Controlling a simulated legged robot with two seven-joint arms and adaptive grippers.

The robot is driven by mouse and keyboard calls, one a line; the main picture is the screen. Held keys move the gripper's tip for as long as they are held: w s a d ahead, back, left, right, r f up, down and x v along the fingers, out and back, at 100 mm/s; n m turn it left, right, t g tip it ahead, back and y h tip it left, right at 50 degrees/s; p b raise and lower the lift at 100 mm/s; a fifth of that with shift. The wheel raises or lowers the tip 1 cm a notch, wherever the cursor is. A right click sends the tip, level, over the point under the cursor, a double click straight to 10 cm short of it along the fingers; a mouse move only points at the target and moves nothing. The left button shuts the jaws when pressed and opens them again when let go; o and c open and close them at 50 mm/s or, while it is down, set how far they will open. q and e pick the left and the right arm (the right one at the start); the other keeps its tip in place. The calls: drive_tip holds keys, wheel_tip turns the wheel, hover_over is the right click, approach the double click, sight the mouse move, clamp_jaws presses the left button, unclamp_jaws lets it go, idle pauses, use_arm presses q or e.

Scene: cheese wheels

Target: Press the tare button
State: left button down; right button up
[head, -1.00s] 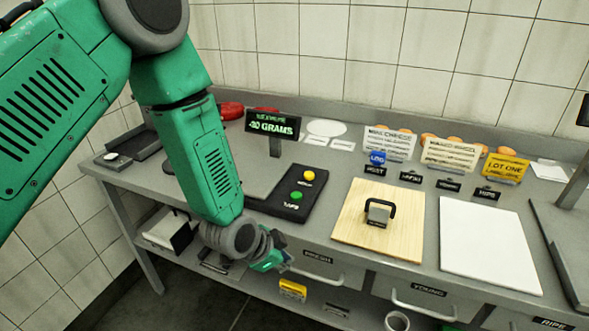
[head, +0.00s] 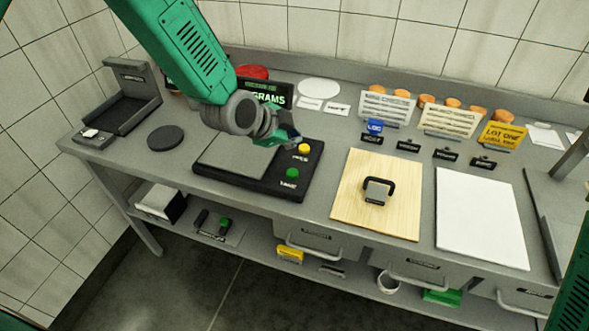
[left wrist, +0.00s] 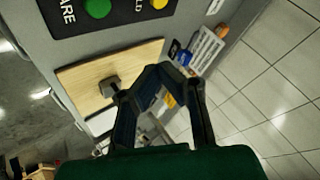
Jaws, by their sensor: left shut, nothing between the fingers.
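The green tare button (head: 292,174) sits on the right end of the black scale base (head: 262,187), with a "TARE" label below it. It also shows at the top of the left wrist view (left wrist: 97,8). A yellow button (head: 304,148) lies behind it and also shows in the wrist view (left wrist: 159,3). My left gripper (head: 291,141) is shut and empty, above the scale beside the yellow button and farther back than the green one. Its fingers show in the wrist view (left wrist: 160,72). I see no contact with either button. My right gripper is out of view.
The scale's display (head: 266,96) stands behind, partly hidden by my left arm. A wooden board (head: 350,213) with a dark-handled block (head: 377,191) lies to the right, then a white board (head: 480,215). Signs and small orange pieces line the back. A dark disc (head: 165,138) lies left of the scale.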

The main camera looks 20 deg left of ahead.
sight(292, 172)
use_arm(q)
wheel_tip(292, 172, down, 8)
drive_tip(key=b, duration=0.5)
drive_tip(key=shift+a+r+b, duration=0.1)
drive_tip(key=shift+r+b, duration=0.15)
drive_tip(key=shift+b, duration=0.05)
drive_tip(key=shift+f+b, duration=0.4)
drive_tip(key=shift+f, duration=0.25)
drive_tip(key=shift+a+f, duration=0.1)
drive_tip(key=shift+a, duration=0.3)
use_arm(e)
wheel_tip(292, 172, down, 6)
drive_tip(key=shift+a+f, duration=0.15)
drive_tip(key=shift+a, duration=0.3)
use_arm(q)
drive_tip(key=shift+d, duration=0.3)
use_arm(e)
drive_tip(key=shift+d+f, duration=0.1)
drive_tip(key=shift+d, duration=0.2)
use_arm(q)
drive_tip(key=shift+a, duration=0.2)
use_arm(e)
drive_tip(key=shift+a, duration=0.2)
use_arm(q)
drive_tip(key=shift+d+f, duration=0.1)
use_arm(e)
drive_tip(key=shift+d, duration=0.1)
